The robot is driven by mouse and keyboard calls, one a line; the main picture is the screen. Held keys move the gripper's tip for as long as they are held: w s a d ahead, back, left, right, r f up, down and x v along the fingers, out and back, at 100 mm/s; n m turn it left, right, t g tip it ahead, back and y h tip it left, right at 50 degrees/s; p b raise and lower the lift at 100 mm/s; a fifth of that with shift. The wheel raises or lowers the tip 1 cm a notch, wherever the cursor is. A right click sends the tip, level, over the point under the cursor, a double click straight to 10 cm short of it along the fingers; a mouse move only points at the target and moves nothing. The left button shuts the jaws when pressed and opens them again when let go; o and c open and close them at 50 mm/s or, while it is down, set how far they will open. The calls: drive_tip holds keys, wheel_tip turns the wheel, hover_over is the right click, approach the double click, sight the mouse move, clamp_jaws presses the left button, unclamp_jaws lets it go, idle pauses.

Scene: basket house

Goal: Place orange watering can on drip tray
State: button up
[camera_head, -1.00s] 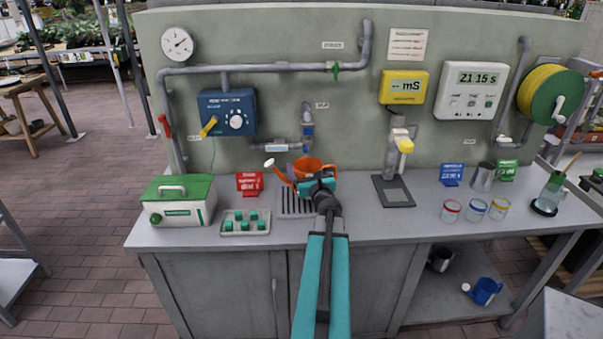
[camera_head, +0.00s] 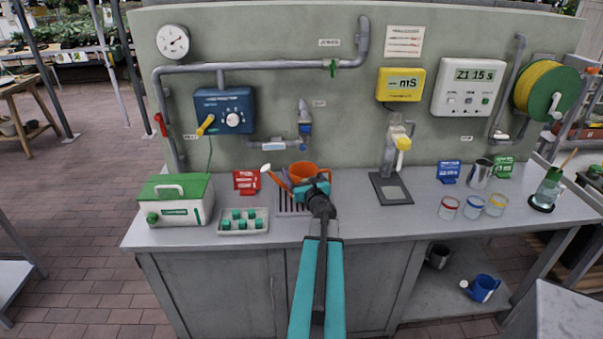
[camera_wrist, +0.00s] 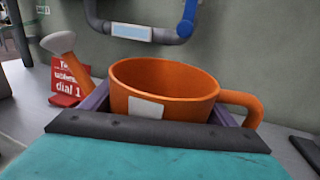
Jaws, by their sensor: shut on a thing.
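The orange watering can (camera_head: 318,170) has a pale spout head (camera_head: 266,168) pointing left and a handle on the right. My gripper (camera_head: 312,188) is shut on the can. In the wrist view the orange can (camera_wrist: 165,88) sits upright between the two fingers, which are mostly hidden behind the dark palm edge. The slatted drip tray (camera_head: 290,205) lies on the counter under and just left of my gripper. The can appears over the tray's back right part. I cannot tell whether its base touches the tray, as my gripper hides it.
A red sign (camera_head: 247,182), a tray of green-topped pieces (camera_head: 243,228) and a green-lidded box (camera_head: 176,203) stand to the left. A tap (camera_head: 305,124) is on the wall above the can.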

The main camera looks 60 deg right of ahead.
sight(297, 180)
drive_tip(key=shift+f, duration=0.15)
drive_tip(key=o, duration=1.2)
drive_tip(key=shift+r, duration=0.2)
drive_tip(key=shift+b+v, duration=1.45)
drive_tip(key=shift+v, duration=3.2)
drive_tip(key=shift+s+d+r+p, duration=0.1)
drive_tip(key=shift+p, duration=0.35)
drive_tip(key=shift+s+p, duration=0.1)
drive_tip(key=shift+p, duration=0.5)
drive_tip(key=shift+s+a, duration=0.1)
drive_tip(key=shift+a, duration=0.1)
drive_tip(key=p+v, duration=0.1)
drive_tip(key=p, duration=0.3)
drive_tip(key=shift+s+a, duration=0.15)
drive_tip(key=shift+s, duration=0.05)
drive_tip(key=shift+s+a, duration=0.1)
